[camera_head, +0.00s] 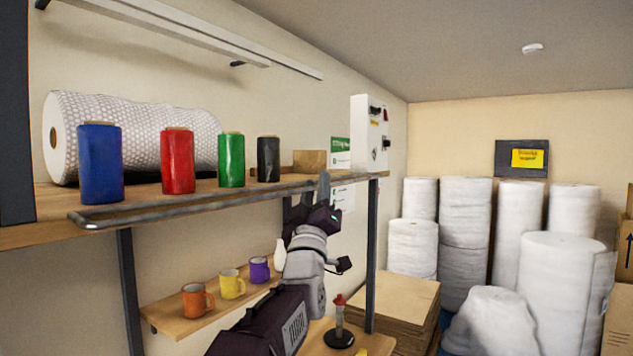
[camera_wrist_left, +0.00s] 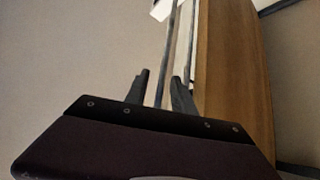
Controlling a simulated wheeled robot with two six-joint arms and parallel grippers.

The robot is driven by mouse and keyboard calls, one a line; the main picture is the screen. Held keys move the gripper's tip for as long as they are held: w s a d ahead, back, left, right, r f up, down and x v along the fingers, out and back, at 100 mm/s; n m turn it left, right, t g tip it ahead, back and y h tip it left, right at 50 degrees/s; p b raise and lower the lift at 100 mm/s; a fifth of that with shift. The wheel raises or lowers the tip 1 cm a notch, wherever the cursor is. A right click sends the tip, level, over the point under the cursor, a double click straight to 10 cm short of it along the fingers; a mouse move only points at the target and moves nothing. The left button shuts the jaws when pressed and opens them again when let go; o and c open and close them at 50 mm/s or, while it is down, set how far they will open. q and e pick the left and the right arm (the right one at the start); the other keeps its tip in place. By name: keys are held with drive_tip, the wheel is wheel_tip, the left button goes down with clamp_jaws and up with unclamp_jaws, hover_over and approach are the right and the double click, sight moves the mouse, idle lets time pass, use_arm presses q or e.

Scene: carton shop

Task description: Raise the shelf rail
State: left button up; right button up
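The shelf rail (camera_head: 180,207) is a grey metal bar along the front of the upper wooden shelf (camera_head: 60,232). It lies low, about level with the shelf's front edge. My left gripper (camera_head: 306,190) is at the rail's right part, reaching up from below. In the left wrist view, the rail (camera_wrist_left: 164,62) runs between the two fingers of the left gripper (camera_wrist_left: 162,84). The fingers are apart, with a gap visible beside the rail. The shelf board (camera_wrist_left: 225,75) is just to the right there. My right gripper is not in view.
Blue (camera_head: 100,165), red (camera_head: 178,162), green (camera_head: 231,160) and black (camera_head: 268,160) rolls stand on the upper shelf before a bubble-wrap roll (camera_head: 150,128). Mugs (camera_head: 197,301) stand on a lower shelf. A dark upright post (camera_head: 371,260) is right of my gripper.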

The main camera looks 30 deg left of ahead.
use_arm(q)
drive_tip(key=shift+w, duration=0.1)
drive_tip(key=shift+f, duration=0.1)
clamp_jaws()
drive_tip(key=shift+r+n, duration=0.2)
drive_tip(key=shift+n, duration=0.1)
drive_tip(key=shift+d+r+n+g+y+p, duration=0.1)
drive_tip(key=shift+r+n+g+y+p, duration=0.35)
drive_tip(key=shift+n+y+p, duration=0.25)
drive_tip(key=r+n+g+p, duration=0.1)
drive_tip(key=n+p, duration=0.1)
drive_tip(key=r+n+g+y+p, duration=0.1)
drive_tip(key=n+g+p, duration=0.1)
drive_tip(key=n+g+y+p, duration=0.1)
drive_tip(key=n+p, duration=0.1)
drive_tip(key=shift+a+r+p, duration=0.2)
drive_tip(key=shift+r+p, duration=0.15)
drive_tip(key=shift+r, duration=0.05)
drive_tip(key=shift+w+a+r+n+g+p, duration=0.25)
drive_tip(key=shift+n+g+p, duration=0.6)
drive_tip(key=shift+p, duration=0.9)
drive_tip(key=shift+s+a+r+n+g+p, duration=0.15)
drive_tip(key=shift+a+n+g+p, duration=0.25)
drive_tip(key=shift+n+g+p, duration=0.9)
drive_tip(key=shift+w+a+r+n+g+p, duration=0.1)
drive_tip(key=shift+a+n+g+p, duration=0.3)
drive_tip(key=shift+p, duration=1.75)
drive_tip(key=shift+d+t+h, duration=0.15)
drive_tip(key=shift+t+h, duration=0.15)
